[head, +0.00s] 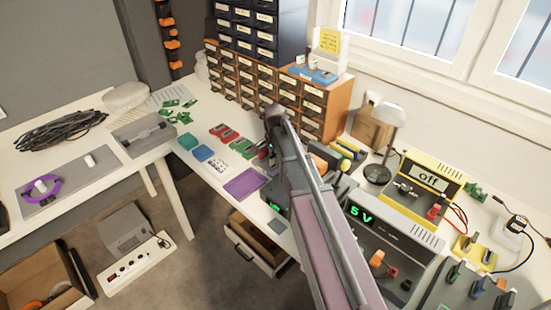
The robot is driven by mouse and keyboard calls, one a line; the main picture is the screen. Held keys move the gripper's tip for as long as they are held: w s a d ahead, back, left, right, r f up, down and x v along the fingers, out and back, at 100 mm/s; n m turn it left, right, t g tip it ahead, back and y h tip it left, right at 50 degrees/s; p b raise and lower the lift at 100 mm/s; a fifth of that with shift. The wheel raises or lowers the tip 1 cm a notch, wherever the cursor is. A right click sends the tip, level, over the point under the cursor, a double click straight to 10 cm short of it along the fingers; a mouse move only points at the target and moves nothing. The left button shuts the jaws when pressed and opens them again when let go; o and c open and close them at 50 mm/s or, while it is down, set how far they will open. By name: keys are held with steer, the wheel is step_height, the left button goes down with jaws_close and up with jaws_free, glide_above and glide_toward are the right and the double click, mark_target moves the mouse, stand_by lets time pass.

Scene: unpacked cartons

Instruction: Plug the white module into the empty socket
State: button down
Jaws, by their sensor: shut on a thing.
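My arm reaches from the bottom edge up and away across the bench. Its wrist bends down near the drawer cabinet, and my gripper (264,156) shows only as a small dark shape beside the arm. The held thing is too small and too covered to make out. I cannot pick out the white module or the empty socket for certain. A small device with a green display (274,206) stands partly behind my arm.
Red boards (224,131), a purple mat (244,184) and blue boxes (203,153) lie left of my arm. Drawer cabinets (262,80) line the back.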

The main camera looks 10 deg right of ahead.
steer(key=shift+f, duration=0.3)
stand_by(0.5)
steer(key=c, duration=0.7)
jaws_free()
steer(key=shift+o, duration=0.2)
steer(key=shift+r, duration=0.15)
